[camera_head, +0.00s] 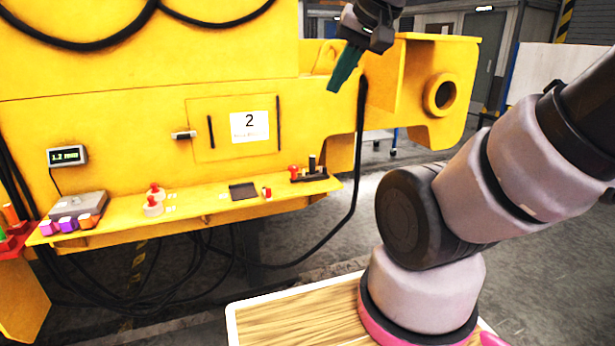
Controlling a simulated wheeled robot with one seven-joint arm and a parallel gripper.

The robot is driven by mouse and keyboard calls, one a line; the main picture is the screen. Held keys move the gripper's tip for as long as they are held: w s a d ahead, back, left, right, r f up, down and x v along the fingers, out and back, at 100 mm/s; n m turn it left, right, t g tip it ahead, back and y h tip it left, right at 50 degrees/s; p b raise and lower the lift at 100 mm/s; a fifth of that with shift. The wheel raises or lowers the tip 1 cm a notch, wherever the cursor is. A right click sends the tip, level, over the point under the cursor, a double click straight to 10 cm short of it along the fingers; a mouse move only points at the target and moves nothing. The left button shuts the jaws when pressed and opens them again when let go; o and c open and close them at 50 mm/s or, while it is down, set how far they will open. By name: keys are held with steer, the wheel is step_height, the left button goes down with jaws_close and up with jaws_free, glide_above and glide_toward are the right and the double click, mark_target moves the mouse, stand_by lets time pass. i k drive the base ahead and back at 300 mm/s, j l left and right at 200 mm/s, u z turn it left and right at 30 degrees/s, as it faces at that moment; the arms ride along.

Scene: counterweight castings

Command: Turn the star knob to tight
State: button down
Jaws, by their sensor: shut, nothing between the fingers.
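No star knob is clear enough to name for certain. Two small red-topped knobs on pale round bases, a rear one (154,189) and a front one (152,206), stand on the yellow shelf (215,208); small unreadable labels lie to their right. Another red knob (293,171) stands near the shelf's right end, beside a dark block with upright pegs (311,170). My gripper (334,88) is at the top, right of centre, shut and empty. Its green fingers point down and left, well above the shelf and apart from all these parts.
A yellow casting (130,120) with a panel marked 2 (249,126) rises behind the shelf. A display reading about 1.2 mm (67,155), a grey box (77,205) and a dark pad (243,191) are around the shelf. A black cable (356,170) hangs at right.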

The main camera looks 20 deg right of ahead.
mark_target(292, 168)
steer(key=u, duration=1.75)
steer(key=z, duration=1.95)
steer(key=i+l+z, duration=0.25)
steer(key=i+z, duration=0.15)
steer(key=i+l+z, duration=0.1)
steer(key=i+z, duration=0.25)
steer(key=i, duration=0.05)
